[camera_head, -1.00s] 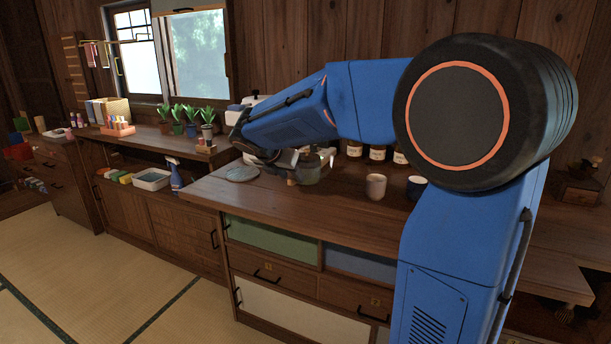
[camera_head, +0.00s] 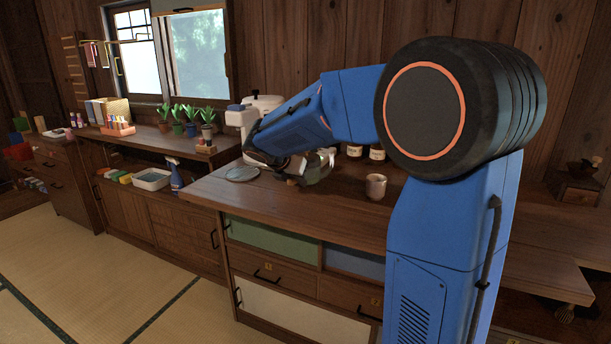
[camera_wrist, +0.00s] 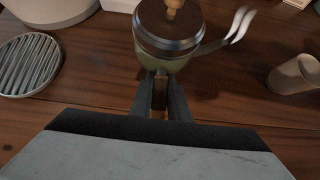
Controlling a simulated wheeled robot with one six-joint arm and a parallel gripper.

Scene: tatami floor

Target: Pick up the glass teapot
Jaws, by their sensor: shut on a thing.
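The glass teapot (camera_wrist: 167,60) has a greenish body, a dark metal-rimmed lid with a wooden knob, and a pale curved spout at its right in the wrist view. My gripper (camera_wrist: 160,96) is shut on its wooden handle, which shows between the two fingers on the near side of the pot. In the head view the teapot (camera_head: 321,173) shows only partly, behind my gripper (camera_head: 292,178) over the wooden counter (camera_head: 300,212). I cannot tell whether its base touches the counter.
A beige cup (camera_head: 376,187) stands to the right. A ribbed round dish (camera_wrist: 29,65) lies to the left, with a white appliance (camera_head: 238,118) behind it. Jars (camera_head: 377,153) stand at the back. The counter front is clear.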

